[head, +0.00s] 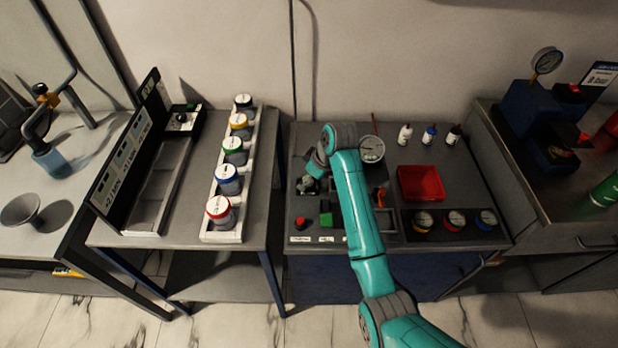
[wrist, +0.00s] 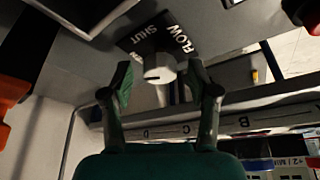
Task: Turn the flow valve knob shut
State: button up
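The flow valve knob (wrist: 160,67) is a pale grey round knob on a dark plate marked SHUT and FLOW in the wrist view. Its pointer direction is too small to tell. My gripper (wrist: 160,79) is open, with one finger on each side of the knob and visible gaps between. I cannot tell how far the fingertips are from the panel in depth. In the head view my gripper (head: 315,168) is over the left part of the grey rig bench (head: 395,153), and the knob is hard to make out beneath it.
Small bottles (head: 430,134) stand at the back. A rack of coloured-lid jars (head: 228,180) stands on the left table.

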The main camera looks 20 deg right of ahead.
grip_shut()
jog(key=shift+m, duration=0.4)
jog(key=m+h, duration=0.1)
jog(key=m, duration=0.2)
jog(key=m+t+h, duration=0.1)
jog(key=m, duration=0.1)
jog(key=shift+a+m, duration=0.15)
jog(key=shift+m, duration=0.25)
jog(key=m+h, duration=0.1)
jog(key=m, duration=0.2)
jog(key=m+h, duration=0.1)
jog(key=m, duration=0.2)
jog(key=shift+a+h, duration=0.1)
jog(key=shift+h, duration=0.3)
jog(key=shift+m, duration=0.4)
jog(key=shift+o, duration=0.2)
grip_release()
